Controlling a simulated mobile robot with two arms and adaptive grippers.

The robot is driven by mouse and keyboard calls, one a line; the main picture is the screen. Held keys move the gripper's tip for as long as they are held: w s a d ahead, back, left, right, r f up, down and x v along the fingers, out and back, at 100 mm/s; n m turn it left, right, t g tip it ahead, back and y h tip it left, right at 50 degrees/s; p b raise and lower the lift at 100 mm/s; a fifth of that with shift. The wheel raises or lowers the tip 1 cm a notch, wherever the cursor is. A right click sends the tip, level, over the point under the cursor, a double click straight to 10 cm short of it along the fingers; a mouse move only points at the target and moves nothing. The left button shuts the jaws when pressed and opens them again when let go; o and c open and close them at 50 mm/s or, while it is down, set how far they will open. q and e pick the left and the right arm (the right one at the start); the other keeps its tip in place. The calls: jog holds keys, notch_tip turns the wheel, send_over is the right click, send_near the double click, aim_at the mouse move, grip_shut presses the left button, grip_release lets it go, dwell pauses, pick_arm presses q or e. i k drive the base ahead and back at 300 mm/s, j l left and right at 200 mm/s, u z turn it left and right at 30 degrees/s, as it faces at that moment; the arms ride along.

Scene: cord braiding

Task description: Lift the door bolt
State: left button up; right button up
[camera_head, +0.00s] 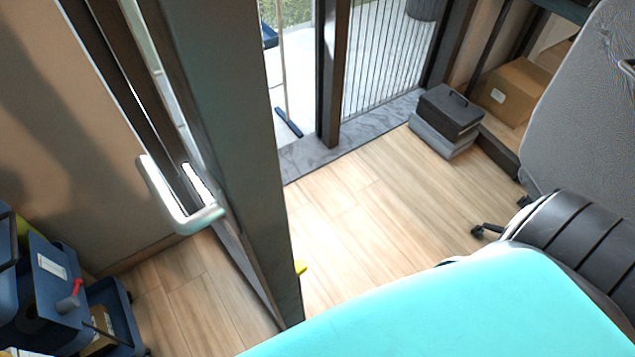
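A dark-framed door (230,130) stands upright in the left half of the head view, seen at a steep angle from above. A pale, rounded handle (180,205) sticks out from its left face. A small yellow piece (300,267) shows low at the door's right edge; I cannot tell what it is. I cannot make out a door bolt for certain. Neither of my grippers is in view.
Blue bins (62,290) with a red-handled item stand at lower left. A dark case (450,110) and a cardboard box (515,92) are at upper right, near a grey chair back (590,110). The wooden floor (380,210) between is clear.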

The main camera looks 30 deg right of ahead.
aim_at(300, 267)
jog(key=l+u, duration=0.3)
jog(key=l, duration=0.15)
jog(key=k+l+u, duration=0.1)
jog(key=l+u, duration=0.15)
jog(key=l, duration=0.15)
jog(key=k+l+u, duration=0.1)
jog(key=l+u, duration=0.2)
jog(key=l, duration=0.15)
jog(key=k+l+u, duration=0.25)
jog(key=l, duration=0.15)
jog(key=i, duration=0.1)
